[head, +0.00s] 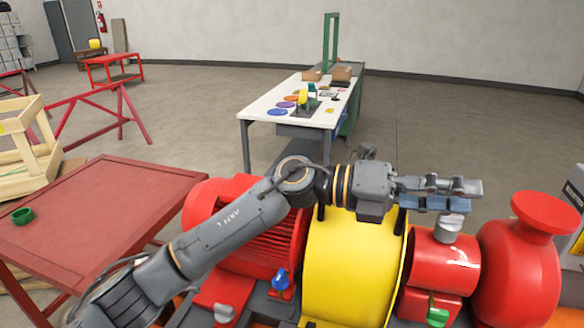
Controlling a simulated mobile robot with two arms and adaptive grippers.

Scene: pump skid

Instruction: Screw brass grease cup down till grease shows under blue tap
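My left gripper (468,196) reaches in from the left, over the red pump housing (445,262). Its fingers point right. A pale grey, cup-like fitting (448,229) stands on the housing just below the fingertips, which hide its top. I cannot tell whether the fingers touch it or how far apart they are. A blue tap (281,280) sits low on a red block, left of the yellow guard (350,265). A green tap (437,317) sits below the housing. No plainly brass-coloured cup shows, and no grease can be made out. My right gripper is out of view.
A red motor (268,236) and a red rounded vessel (520,262) flank the guard and housing. A red table (85,208) with a green ring (22,216) stands at left. A white workbench (262,109) with several small items stands behind, across open floor.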

